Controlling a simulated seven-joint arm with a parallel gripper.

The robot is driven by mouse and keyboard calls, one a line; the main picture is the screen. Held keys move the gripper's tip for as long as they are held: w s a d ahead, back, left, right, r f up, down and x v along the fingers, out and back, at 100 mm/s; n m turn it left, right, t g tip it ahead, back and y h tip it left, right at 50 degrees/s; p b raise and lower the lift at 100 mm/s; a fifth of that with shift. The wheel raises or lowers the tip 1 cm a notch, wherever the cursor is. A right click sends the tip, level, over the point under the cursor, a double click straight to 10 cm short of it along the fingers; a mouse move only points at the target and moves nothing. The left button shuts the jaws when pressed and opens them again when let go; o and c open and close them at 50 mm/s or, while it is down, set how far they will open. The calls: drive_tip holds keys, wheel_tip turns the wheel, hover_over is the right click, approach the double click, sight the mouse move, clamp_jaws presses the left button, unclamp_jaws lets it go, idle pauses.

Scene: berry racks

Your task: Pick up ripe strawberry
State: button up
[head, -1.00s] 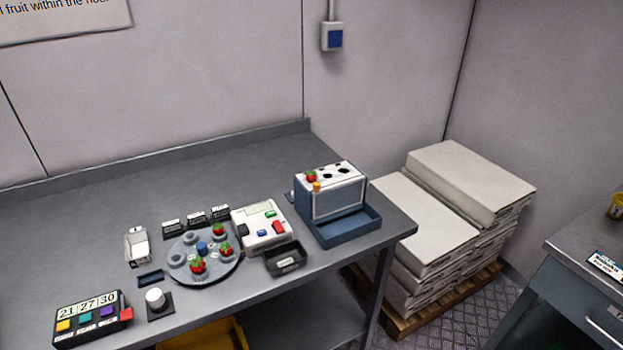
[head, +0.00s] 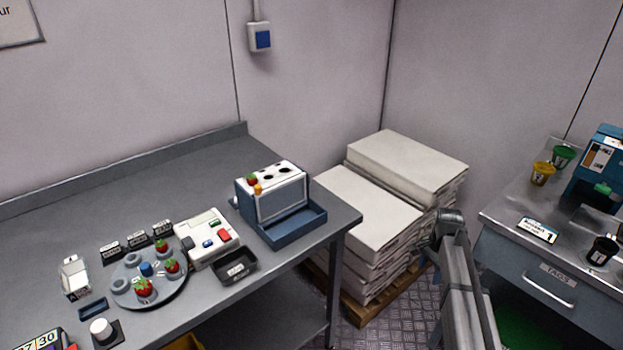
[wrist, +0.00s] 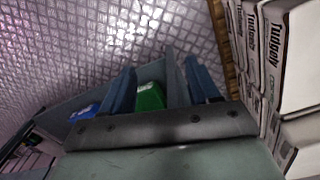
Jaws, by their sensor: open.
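Three red strawberries with green tops sit on the round grey turntable (head: 180,291) on the left table: a back one (head: 161,246), a right one (head: 172,266) and a front one (head: 145,288). Another small red berry (head: 251,180) is on top of the blue-and-white holed box (head: 282,194). Differences in ripeness are too small to tell. My gripper (wrist: 160,82) shows in the wrist view with its two blue fingers apart and nothing visible held. It points toward the patterned floor, away from the berries. In the head view my arm rises at right, between the tables.
A white device (head: 207,236) and a black tray (head: 234,266) stand between turntable and box. Stacked white sacks (head: 368,212) on a wooden pallet (head: 364,314) fill the corner. A right bench (head: 500,213) holds cups and a blue machine. The left table's back is clear.

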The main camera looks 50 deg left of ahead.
drive_tip(key=a+r, duration=1.1)
drive_tip(key=a, duration=0.1)
wheel_tip(320, 180, up, 32)
drive_tip(key=m+g, duration=0.1)
drive_tip(key=m, duration=0.1)
hover_over(252, 177)
drive_tip(key=w, duration=0.2)
drive_tip(key=shift+n+y, duration=0.3)
drive_tip(key=shift+y, duration=0.1)
drive_tip(key=f, duration=0.4)
drive_tip(key=s+f, duration=0.1)
drive_tip(key=f, duration=0.3)
drive_tip(key=s+f, duration=0.1)
drive_tip(key=f, duration=0.3)
drive_tip(key=shift+f, duration=0.3)
drive_tip(key=shift+c, duration=0.4)
drive_tip(key=c, duration=0.6)
drive_tip(key=shift+o, duration=0.2)
